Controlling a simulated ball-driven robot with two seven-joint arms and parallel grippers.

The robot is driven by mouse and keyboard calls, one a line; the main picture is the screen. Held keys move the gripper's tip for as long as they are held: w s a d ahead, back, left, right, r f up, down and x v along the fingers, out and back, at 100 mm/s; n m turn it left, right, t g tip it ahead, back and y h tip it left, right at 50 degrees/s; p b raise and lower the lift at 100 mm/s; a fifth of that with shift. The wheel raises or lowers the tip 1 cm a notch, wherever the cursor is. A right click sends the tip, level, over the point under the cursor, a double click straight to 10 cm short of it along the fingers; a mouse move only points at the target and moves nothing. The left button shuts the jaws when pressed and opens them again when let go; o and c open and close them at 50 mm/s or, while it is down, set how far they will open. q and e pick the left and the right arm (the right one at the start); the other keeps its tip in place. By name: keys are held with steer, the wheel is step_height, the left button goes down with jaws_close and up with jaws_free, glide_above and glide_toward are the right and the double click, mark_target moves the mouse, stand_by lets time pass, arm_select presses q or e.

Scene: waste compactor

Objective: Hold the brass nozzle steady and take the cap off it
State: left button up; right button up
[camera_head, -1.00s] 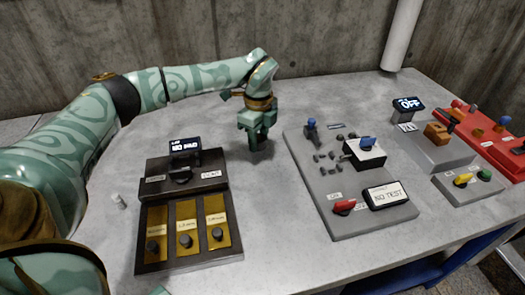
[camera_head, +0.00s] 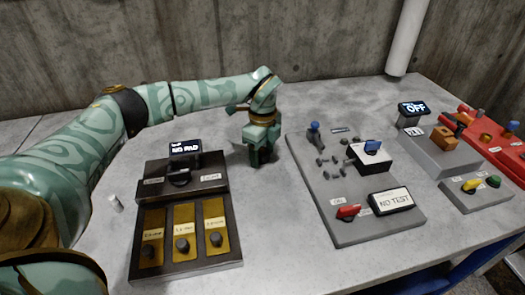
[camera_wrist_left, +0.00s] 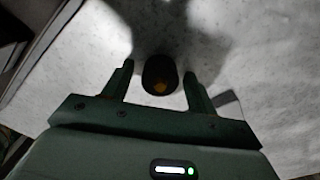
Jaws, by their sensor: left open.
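My left gripper (camera_head: 257,158) is low over the grey table between the dark box and the grey panel. My right gripper is not in view.
A dark box (camera_head: 213,186) with three brass plates and knobs stands left of the gripper. A grey panel (camera_head: 338,223) with a blue lever and a red handle lies to the right. Free tabletop lies behind the box.

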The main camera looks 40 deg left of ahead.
mark_target(263, 151)
arm_select(q)
step_height(263, 151, up, 12)
steer(key=p, duration=0.4)
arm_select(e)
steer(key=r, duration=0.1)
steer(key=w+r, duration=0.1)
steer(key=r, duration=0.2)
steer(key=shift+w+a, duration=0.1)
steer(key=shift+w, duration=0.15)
